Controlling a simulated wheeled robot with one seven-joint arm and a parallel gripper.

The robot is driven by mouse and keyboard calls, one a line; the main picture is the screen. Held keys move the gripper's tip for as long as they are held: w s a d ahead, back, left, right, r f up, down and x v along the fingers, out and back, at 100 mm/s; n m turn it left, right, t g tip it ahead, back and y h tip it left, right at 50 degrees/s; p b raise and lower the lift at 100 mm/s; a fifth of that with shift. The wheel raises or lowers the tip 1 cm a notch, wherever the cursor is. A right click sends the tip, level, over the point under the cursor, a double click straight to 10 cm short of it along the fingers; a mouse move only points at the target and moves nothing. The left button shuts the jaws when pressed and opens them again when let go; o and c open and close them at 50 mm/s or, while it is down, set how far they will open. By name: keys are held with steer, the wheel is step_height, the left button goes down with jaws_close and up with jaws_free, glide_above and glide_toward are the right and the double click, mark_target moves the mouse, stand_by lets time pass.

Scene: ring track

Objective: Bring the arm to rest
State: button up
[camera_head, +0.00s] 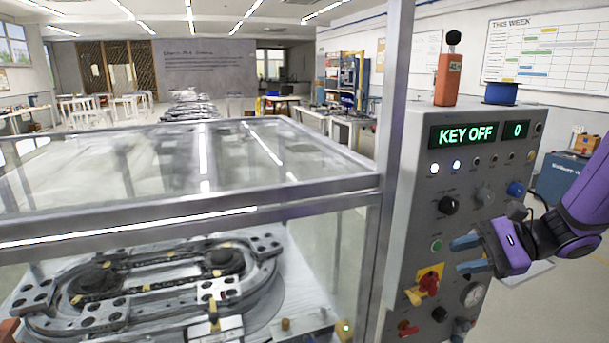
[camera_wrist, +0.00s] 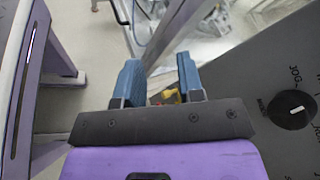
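My gripper (camera_head: 466,254) is at the right, at the end of my purple arm, in front of the grey control panel (camera_head: 402,240). Its two blue fingers (camera_wrist: 157,82) are apart with nothing seen between them in the wrist view. In the head view the fingers point left and overlap the panel face; I cannot tell whether they touch it. The panel display (camera_head: 466,134) reads KEY OFF and 0. A red rotary handle on a yellow plate (camera_head: 427,284) sits just left of and below the fingers.
A black knob (camera_head: 448,205) is above the fingers, and a gauge (camera_head: 474,294) is below. A black selector knob (camera_wrist: 291,110) shows at the right of the wrist view. A clear enclosure (camera_head: 190,165) with a ring track (camera_head: 150,281) stands left of the panel, beside a metal post (camera_head: 396,90).

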steer(key=s+r+n+t+h, duration=0.2)
steer(key=s+r+n+h, duration=1.1)
steer(key=s, duration=0.4)
steer(key=shift+s+d+r+n+t, duration=0.15)
steer(key=shift+d+r+n+t, duration=0.15)
steer(key=shift+r+n, duration=0.15)
steer(key=shift+a, duration=0.1)
